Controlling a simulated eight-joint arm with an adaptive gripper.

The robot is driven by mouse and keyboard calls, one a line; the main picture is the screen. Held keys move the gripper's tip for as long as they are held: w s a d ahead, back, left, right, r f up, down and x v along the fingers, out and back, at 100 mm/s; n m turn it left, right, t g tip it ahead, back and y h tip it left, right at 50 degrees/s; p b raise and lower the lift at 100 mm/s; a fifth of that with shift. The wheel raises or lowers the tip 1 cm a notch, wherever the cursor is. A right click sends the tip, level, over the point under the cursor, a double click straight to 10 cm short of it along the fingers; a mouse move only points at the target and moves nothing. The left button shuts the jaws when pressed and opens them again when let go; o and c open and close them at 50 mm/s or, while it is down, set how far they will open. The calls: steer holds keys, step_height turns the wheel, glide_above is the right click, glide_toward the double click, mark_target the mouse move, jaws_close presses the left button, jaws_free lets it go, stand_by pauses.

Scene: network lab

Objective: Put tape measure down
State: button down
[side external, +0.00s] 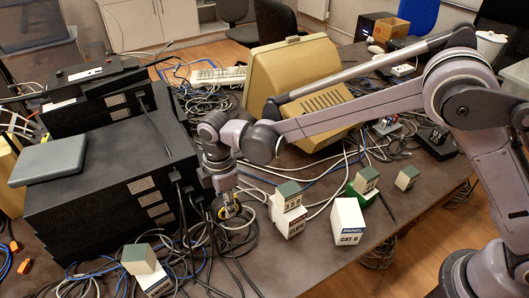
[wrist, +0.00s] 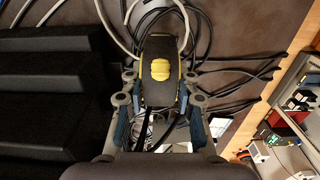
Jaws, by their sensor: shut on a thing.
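The tape measure (wrist: 159,78) is dark with a yellow patch on its face and yellow edges. In the wrist view it sits between the two fingers of my gripper (wrist: 158,100), which is shut on it. In the side external view my gripper (side external: 227,205) points down beside the right side of the black equipment stack, over cables. The tape measure shows there only as a small yellowish bit (side external: 229,211), mostly hidden by the fingers. I cannot tell whether it touches the table (side external: 285,262).
The black equipment stack (side external: 100,175) stands close on the left. Several small boxes, including a white box (side external: 348,222), stand to the right. A beige monitor (side external: 300,85) is behind. Loose cables (side external: 240,240) lie around the gripper. Bare table shows at the front.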

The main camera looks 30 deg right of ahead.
steer(key=shift+f, duration=3.25)
steer(key=shift+f, duration=0.15)
steer(key=c, duration=1)
jaws_free()
